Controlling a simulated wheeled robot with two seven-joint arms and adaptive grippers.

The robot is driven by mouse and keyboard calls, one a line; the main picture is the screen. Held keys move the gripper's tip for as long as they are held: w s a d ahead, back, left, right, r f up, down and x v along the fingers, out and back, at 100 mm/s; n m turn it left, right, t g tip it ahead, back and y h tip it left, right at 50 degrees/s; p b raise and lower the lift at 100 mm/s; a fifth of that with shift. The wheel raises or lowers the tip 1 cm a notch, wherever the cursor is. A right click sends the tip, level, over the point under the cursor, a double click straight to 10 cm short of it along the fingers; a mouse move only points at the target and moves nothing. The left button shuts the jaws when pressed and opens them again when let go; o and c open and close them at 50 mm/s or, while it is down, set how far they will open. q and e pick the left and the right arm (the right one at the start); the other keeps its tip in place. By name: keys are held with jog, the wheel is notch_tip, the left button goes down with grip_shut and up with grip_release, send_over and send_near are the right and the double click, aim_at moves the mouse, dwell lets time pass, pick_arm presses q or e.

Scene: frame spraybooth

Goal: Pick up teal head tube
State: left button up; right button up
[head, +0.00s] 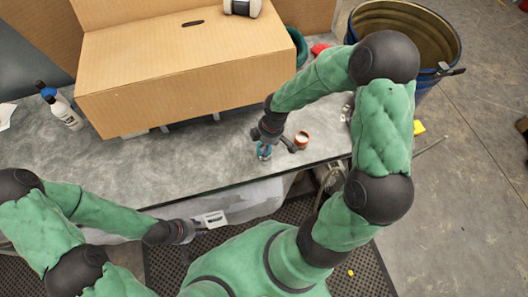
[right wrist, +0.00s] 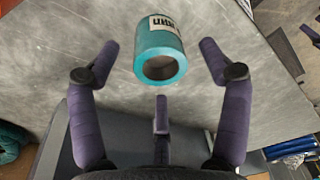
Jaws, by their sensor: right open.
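The teal head tube (right wrist: 151,38) is a short hollow cylinder with a white lettered label and a dark open end. In the right wrist view it lies between and just beyond the spread fingers of my right gripper (right wrist: 160,78), which is open and empty. In the head view the teal head tube (head: 264,152) is on the grey table, right below my right gripper (head: 272,143), partly covered by its fingers. My left gripper (head: 190,232) is low at the left, in front of the table edge; its fingers are too unclear to read.
A large cardboard box (head: 185,70) stands behind on the table (head: 205,160). White bottles (head: 66,113) stand at the left. A blue-rimmed bin (head: 440,40) is at the back right. The table's front left is clear.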

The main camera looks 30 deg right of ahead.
notch_tip(320, 180, down, 3)
jog(key=shift+w+a+r, duration=0.1)
jog(key=shift+w+r, duration=0.05)
jog(key=shift+r, duration=0.05)
jog(key=shift+r, duration=0.1)
jog(key=shift+c, duration=0.4)
jog(key=c, duration=1.3)
